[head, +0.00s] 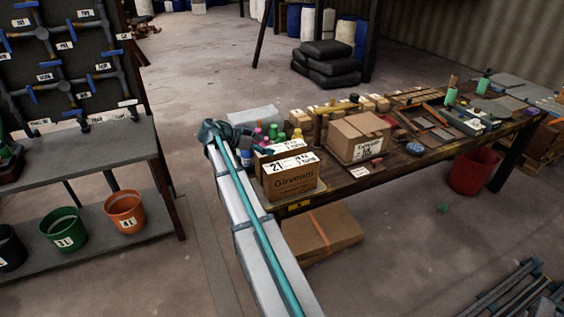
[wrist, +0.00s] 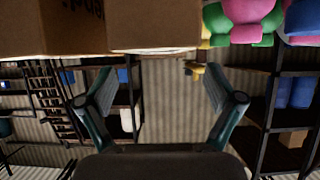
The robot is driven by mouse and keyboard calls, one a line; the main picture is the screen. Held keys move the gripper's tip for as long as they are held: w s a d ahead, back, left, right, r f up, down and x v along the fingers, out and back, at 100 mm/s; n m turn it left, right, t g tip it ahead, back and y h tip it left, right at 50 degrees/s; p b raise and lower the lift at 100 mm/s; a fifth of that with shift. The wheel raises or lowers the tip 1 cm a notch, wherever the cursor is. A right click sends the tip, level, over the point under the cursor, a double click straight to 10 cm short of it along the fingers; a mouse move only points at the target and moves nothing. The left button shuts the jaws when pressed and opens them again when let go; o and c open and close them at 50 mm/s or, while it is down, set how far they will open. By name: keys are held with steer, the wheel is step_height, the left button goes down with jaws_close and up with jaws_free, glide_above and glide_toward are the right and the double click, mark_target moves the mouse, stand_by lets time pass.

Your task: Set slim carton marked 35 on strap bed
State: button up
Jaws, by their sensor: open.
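My gripper (wrist: 160,93) is open in the wrist view, with nothing between its fingers. In the head view my arm reaches to the near left end of the bench, and its end is beside the coloured bottles; the fingers cannot be made out there. I can read no 35 on any carton. Several small tan cartons (head: 342,106) stand along the back of the bench, their labels too small to read. I cannot tell which surface is the strap bed. Cardboard cartons (wrist: 155,25) fill the top of the wrist view, close to the fingers.
A carton marked 21 (head: 290,182) and a larger labelled carton (head: 360,137) stand on the bench (head: 408,161). Coloured bottles (head: 272,133) crowd beside my arm. A strapped flat carton (head: 318,228) lies below. Left is a shelf rack (head: 90,155) with buckets.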

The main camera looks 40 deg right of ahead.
mark_target(279, 148)
steer(key=shift+p+x, duration=0.8)
steer(key=shift+x, duration=2.7)
steer(key=shift+s, duration=0.1)
jaws_close()
